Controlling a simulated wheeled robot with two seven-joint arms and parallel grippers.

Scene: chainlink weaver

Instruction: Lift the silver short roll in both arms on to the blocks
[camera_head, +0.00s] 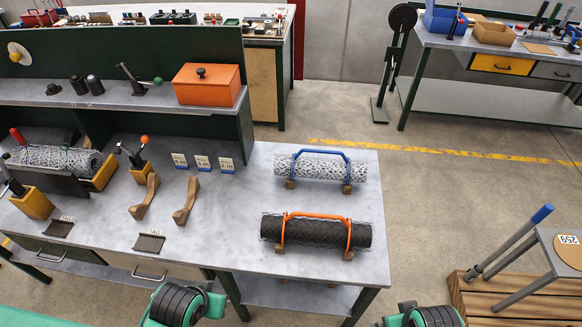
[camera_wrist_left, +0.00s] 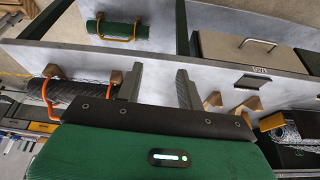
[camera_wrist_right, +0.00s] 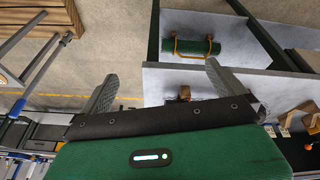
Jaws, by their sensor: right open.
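A silver mesh roll (camera_head: 55,158) lies in the dark cradle at the table's left end; part of it shows in the left wrist view (camera_wrist_left: 288,130). Another silver mesh roll (camera_head: 325,168), with a blue handle, rests on small wooden blocks at the right. I cannot tell which is the short one. Two curved wooden blocks, a left one (camera_head: 145,197) and a right one (camera_head: 186,202), stand empty mid-table. My left gripper (camera_wrist_left: 158,85) is open and empty near the table's front. My right gripper (camera_wrist_right: 160,88) is open and empty, further right. Neither touches a roll.
A black roll (camera_head: 316,233) with an orange handle rests on blocks at the front right. A green roll (camera_wrist_right: 190,47) lies on the lower shelf. An orange box (camera_head: 207,85) stands on the raised shelf. A stool (camera_head: 560,250) and wooden pallet are at the right.

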